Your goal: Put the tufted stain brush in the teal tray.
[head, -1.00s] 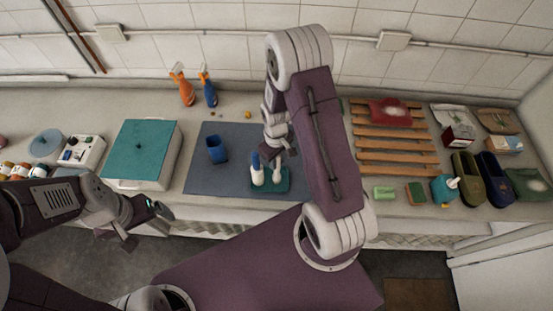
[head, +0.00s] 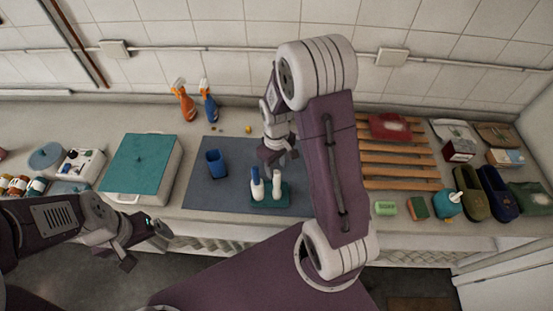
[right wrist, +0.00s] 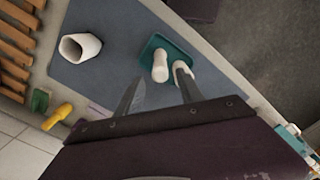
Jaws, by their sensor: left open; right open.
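The tray also shows in the right wrist view (right wrist: 183,53). My right gripper (head: 277,164) is open and empty, above the mat just behind the tray; its two fingers show apart in the right wrist view (right wrist: 157,92). My left gripper (head: 145,246) is open and empty, off the counter's front edge. I cannot surely identify the tufted stain brush; a yellow knobbed object (right wrist: 57,116) lies by the mat's edge in the right wrist view.
A blue cup (head: 217,165) stands on the mat. A white cup (right wrist: 82,47) shows in the right wrist view. A teal-lidded box (head: 143,163) is left, spray bottles (head: 208,103) are behind, and a wooden rack (head: 397,157) is right. My right arm hides the mat's right side.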

